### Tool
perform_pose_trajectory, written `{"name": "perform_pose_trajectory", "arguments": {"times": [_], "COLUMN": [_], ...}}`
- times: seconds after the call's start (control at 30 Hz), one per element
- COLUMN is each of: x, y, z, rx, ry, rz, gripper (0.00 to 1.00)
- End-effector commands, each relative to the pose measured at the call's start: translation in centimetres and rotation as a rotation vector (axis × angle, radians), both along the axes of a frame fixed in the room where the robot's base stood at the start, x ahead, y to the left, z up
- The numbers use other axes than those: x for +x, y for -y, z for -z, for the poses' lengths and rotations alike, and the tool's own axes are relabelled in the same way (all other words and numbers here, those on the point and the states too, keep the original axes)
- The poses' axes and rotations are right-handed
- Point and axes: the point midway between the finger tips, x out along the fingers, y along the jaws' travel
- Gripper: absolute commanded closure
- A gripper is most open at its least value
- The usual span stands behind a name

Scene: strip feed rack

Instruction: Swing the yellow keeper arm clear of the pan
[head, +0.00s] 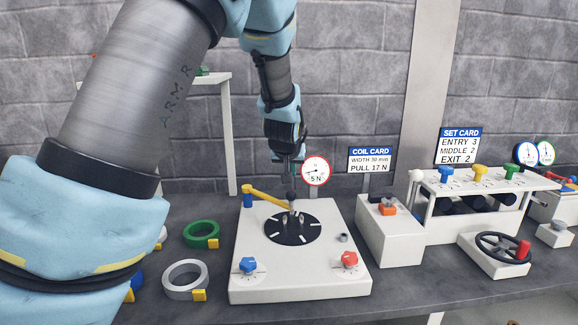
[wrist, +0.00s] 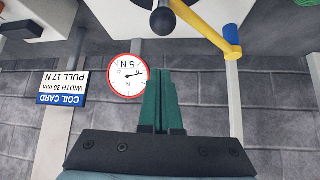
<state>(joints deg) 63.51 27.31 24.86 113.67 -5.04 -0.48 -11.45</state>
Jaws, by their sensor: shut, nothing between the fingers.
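The yellow keeper arm (head: 268,199) runs from a blue post (head: 247,198) at the back left of a white unit to over the black pan (head: 282,231). Its black ball knob (head: 291,196) stands at the end above the pan. My gripper (head: 292,183) is shut and empty, just behind and above the knob. In the wrist view the green fingers (wrist: 160,74) are together, and the knob (wrist: 163,22) lies apart beyond their tips. The yellow arm (wrist: 203,28) and blue post (wrist: 232,42) are at upper right there. Whether the fingers touch anything is not shown.
A blue knob (head: 248,265) and a red knob (head: 349,259) sit on the unit's front. A round gauge (head: 315,170) stands behind it. Green (head: 201,233) and white (head: 184,279) coils lie left. A white block (head: 391,237) and roller rack stand right.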

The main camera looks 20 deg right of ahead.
Motion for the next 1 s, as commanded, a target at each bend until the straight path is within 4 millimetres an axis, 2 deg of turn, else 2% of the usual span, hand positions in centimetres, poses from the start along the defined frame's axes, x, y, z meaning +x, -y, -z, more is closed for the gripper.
{"name": "perform_pose_trajectory", "arguments": {"times": [0.3, 0.6, 1.0], "x": [3.3, 0.2, -0.2], "y": [1.6, 0.1, -0.2], "z": [3.9, 4.5, 4.8], "rx": [0.003, 0.001, 0.000], "ry": [-0.003, -0.003, -0.001], "rz": [-0.001, 0.000, 0.000], "gripper": [1.00, 1.00, 1.00]}}
